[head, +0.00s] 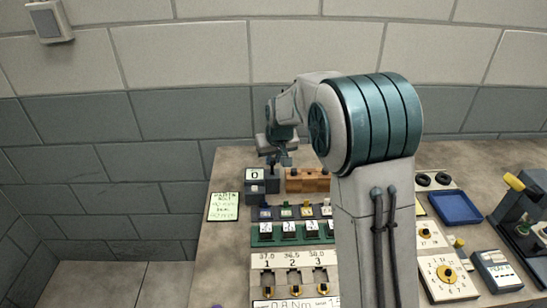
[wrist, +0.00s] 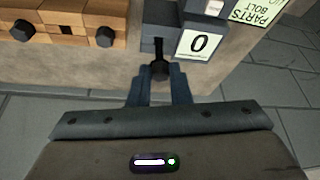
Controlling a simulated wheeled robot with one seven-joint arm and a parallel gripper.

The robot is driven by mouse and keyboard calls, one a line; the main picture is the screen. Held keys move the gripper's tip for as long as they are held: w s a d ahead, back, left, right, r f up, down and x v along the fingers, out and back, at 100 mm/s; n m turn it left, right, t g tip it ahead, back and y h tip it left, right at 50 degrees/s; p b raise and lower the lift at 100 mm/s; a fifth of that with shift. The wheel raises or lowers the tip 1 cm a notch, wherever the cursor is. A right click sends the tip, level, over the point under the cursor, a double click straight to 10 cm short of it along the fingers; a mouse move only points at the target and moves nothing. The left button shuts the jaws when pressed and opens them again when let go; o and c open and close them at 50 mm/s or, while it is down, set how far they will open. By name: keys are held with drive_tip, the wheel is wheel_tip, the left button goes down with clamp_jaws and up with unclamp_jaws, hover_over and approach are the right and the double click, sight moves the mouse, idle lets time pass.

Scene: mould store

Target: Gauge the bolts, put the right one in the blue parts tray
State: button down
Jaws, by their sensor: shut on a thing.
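In the head view my gripper (head: 282,158) is above the back left of the bench. The grey gauge (wrist: 158,18) has a white display (wrist: 199,43) reading 0 and lies just beyond the fingertips; I cannot tell whether the bolt touches it. A wooden bolt block (wrist: 58,12) beside it holds black-headed bolts and shows a dark empty hole. The blue parts tray (head: 455,207) is at the right and looks empty.
A green note (head: 223,206) lies at the bench's left edge. A green rack with numbered cards (head: 290,232) and a numbered three-station unit (head: 293,275) stand in front. Dials, a handheld meter (head: 497,270) and a lever press (head: 520,215) crowd the right.

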sight(273, 170)
drive_tip(key=shift+f+b, duration=1.6)
drive_tip(key=shift+f, duration=0.45)
drive_tip(key=c, duration=0.9)
unclamp_jaws()
drive_tip(key=shift+o, duration=0.2)
drive_tip(key=shift+r, duration=0.15)
wheel_tip(273, 170, up, 7)
drive_tip(key=p, duration=0.4)
drive_tip(key=shift+r+p, duration=0.15)
drive_tip(key=shift+p, duration=0.2)
